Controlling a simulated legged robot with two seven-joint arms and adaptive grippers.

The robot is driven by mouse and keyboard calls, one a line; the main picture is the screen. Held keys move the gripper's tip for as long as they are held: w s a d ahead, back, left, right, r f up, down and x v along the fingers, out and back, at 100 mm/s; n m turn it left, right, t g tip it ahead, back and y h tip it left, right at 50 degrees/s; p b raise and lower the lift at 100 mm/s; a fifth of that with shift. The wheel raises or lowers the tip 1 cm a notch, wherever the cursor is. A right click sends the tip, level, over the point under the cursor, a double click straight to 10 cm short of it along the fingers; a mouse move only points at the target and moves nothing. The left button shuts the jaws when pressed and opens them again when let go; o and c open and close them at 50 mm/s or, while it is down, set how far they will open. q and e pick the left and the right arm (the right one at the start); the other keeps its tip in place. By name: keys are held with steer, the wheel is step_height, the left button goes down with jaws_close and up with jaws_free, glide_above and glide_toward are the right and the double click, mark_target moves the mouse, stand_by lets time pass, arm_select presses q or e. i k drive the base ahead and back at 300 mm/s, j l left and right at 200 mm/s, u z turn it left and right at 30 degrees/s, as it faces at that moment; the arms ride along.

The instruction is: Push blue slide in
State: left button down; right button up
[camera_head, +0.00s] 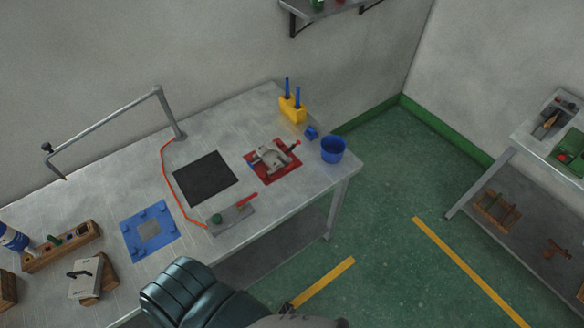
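A grey metal mold assembly (271,158) sits on a red plate (290,176) at the right part of the workbench. A small blue piece (252,163) shows at the assembly's left side and looks like the blue slide; it is too small to tell how far in it sits. A red handle-like piece (294,146) sticks out at the upper right of the assembly. Neither of my grippers is in view. A dark ribbed part at the bottom edge seems to be my own body.
The metal workbench (110,205) also holds a black mat (205,178), a blue fixture plate (150,232), a blue bucket (333,149), a yellow holder (293,108), a small blue block (311,132) and a grey block with a red lever (232,215).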

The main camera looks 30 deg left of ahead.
mark_target(251, 165)
steer(key=u, duration=1.25)
